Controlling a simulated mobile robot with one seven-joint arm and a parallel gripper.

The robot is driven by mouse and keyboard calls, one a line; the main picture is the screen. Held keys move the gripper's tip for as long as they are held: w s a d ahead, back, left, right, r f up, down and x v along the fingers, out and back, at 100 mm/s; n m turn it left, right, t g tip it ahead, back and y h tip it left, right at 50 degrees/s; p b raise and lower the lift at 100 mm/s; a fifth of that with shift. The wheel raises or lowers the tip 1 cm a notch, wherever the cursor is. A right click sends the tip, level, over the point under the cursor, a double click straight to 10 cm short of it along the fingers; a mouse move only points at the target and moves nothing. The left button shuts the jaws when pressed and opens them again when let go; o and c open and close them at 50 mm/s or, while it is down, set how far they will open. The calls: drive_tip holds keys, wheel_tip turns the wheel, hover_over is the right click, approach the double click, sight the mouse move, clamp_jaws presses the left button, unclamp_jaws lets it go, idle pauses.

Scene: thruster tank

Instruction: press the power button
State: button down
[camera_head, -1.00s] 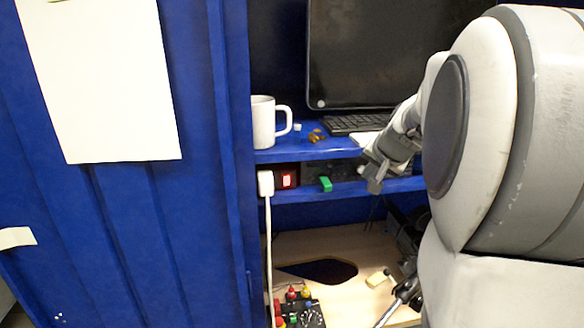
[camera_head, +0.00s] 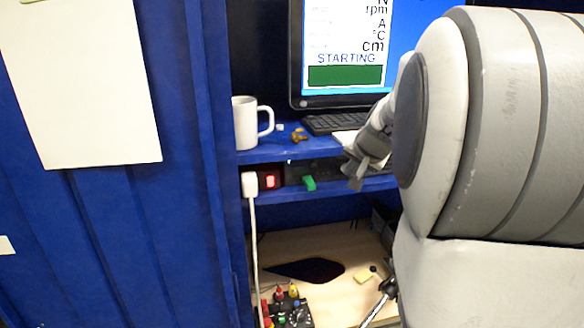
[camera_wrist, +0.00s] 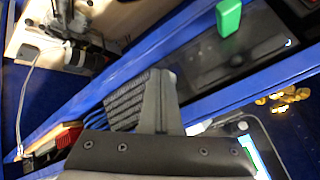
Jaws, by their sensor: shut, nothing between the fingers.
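A black computer case (camera_head: 335,172) lies on the blue shelf under the monitor. In the wrist view the case (camera_wrist: 243,50) shows a small bright light (camera_wrist: 289,42) near its far end; I cannot tell for certain which mark is the power button. My gripper (camera_head: 355,183) is shut and empty, in front of the right part of the shelf. In the wrist view my gripper (camera_wrist: 159,76) is apart from the light. The monitor (camera_head: 347,65) is lit and reads "STARTING" above a green bar. My arm hides the shelf's right side.
A green block (camera_head: 310,183) sits at the case's front. Left of it are a red switch box (camera_head: 269,178) and a white plug (camera_head: 250,185) with a cord. A white mug (camera_head: 246,125) and keyboard (camera_head: 325,123) stand above. A wooden board (camera_head: 330,245) lies below.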

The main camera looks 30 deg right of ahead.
drive_tip(key=shift+s, duration=0.1)
drive_tip(key=shift+s+a+b, duration=0.2)
drive_tip(key=shift+s+b, duration=0.25)
drive_tip(key=shift+s, duration=0.2)
drive_tip(key=s+b, duration=0.1)
drive_tip(key=s, duration=0.1)
drive_tip(key=s+a+b, duration=0.1)
drive_tip(key=s, duration=0.2)
drive_tip(key=shift+a, duration=0.1)
drive_tip(key=shift+w+r, duration=0.1)
drive_tip(key=shift+r, duration=0.05)
idle(0.4)
